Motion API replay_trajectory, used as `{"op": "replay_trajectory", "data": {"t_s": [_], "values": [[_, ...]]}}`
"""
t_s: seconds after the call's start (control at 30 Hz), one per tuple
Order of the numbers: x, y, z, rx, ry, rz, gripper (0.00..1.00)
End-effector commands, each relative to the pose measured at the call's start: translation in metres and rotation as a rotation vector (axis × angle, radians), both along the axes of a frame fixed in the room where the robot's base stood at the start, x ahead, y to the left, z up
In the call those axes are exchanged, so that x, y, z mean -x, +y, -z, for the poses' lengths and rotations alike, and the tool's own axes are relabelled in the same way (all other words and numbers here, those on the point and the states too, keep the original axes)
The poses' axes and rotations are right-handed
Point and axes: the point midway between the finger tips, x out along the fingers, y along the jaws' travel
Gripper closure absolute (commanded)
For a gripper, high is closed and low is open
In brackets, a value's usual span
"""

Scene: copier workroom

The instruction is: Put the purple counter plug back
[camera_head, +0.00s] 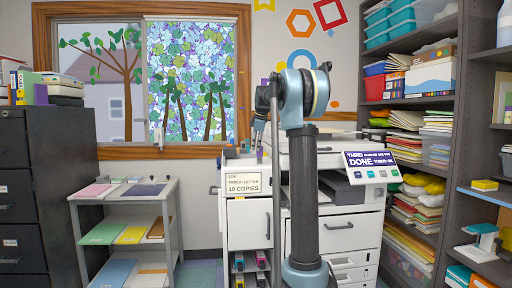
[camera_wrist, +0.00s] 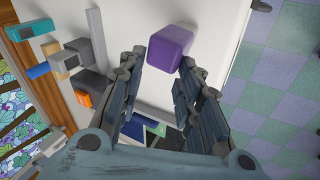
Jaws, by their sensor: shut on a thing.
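The purple counter plug (camera_wrist: 170,48) is a rounded block between the fingertips of my gripper (camera_wrist: 165,65) in the wrist view. My gripper is shut on it, over the white top (camera_wrist: 130,18) of the copier unit. In the head view the plug shows small and purple (camera_head: 260,156) below my gripper (camera_head: 259,143), near the top left of the copier (camera_head: 340,230). My arm covers part of the copier. I cannot tell whether the plug touches the surface, and I cannot make out a socket for it.
Left of the plug in the wrist view stand a tall grey block (camera_wrist: 97,40), a teal block (camera_wrist: 30,30), a blue piece (camera_wrist: 38,71) and an orange piece (camera_wrist: 83,98). A job sign (camera_head: 248,184) and a display panel (camera_head: 370,168) are on the copier. A paper cart (camera_head: 125,205) stands left.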

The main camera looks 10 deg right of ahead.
Motion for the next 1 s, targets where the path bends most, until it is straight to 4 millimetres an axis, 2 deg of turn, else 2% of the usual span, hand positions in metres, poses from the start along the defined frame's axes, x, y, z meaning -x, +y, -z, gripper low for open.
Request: {"op": "replay_trajectory", "data": {"t_s": [0.23,0.27,0.3,0.37,0.6,0.67,0.7,1.0], "values": [[0.0000,0.0000,0.0036,0.000,0.000,0.000,1.00],[0.0000,0.0000,0.0038,0.000,0.000,0.000,0.66],[0.0000,0.0000,0.0036,0.000,0.000,0.000,0.57],[0.0000,0.0000,0.0036,0.000,0.000,0.000,0.45],[0.0000,0.0000,0.0037,0.000,0.000,0.000,0.45],[-0.0001,0.0001,0.0037,0.000,0.000,0.000,0.33],[-0.0001,0.0001,0.0037,0.000,0.000,0.000,0.31],[0.0001,0.0001,0.0035,0.000,0.000,0.000,0.31]]}}
